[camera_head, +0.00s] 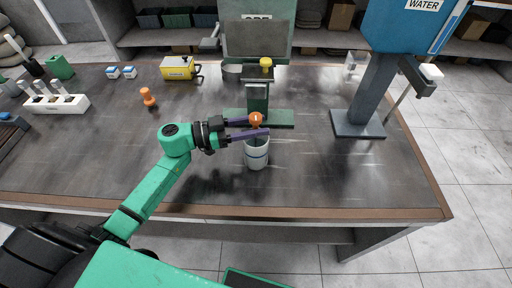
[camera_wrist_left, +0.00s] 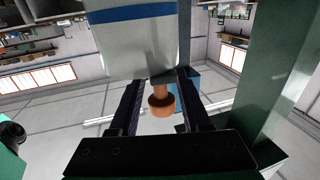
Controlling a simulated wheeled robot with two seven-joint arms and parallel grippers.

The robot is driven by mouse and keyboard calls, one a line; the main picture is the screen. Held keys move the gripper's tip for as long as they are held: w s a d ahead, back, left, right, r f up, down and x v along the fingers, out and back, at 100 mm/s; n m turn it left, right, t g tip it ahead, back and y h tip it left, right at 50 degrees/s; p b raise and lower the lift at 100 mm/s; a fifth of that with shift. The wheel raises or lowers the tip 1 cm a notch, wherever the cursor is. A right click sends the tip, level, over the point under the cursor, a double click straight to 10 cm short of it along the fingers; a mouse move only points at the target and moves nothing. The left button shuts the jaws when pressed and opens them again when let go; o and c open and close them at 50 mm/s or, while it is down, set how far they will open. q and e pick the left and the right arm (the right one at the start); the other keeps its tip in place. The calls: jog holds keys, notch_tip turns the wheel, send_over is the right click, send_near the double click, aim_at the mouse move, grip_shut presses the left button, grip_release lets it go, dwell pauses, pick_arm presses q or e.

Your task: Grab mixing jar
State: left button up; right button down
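The white mixing jar with a blue band (camera_head: 257,156) stands upright on the dark table, right of the left arm. It fills the upper part of the left wrist view (camera_wrist_left: 135,40). An orange knob (camera_head: 256,119) shows at its top; in the wrist view the knob on its short stem (camera_wrist_left: 160,105) sits between my fingers. My left gripper (camera_head: 259,127) is open with its two dark fingers apart, one on each side of the knob. Gaps show beside the knob, so it is not clamped. My right gripper is not in view.
A green stand (camera_head: 257,98) is close behind the jar. The blue water dispenser (camera_head: 365,95) stands at right. A yellow box (camera_head: 177,68), a small orange piece (camera_head: 148,97) and a white rack (camera_head: 56,104) are at left. The front right tabletop is clear.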

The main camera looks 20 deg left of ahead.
pick_arm(q)
grip_shut()
jog(key=shift+r, duration=0.1)
dwell(1.1)
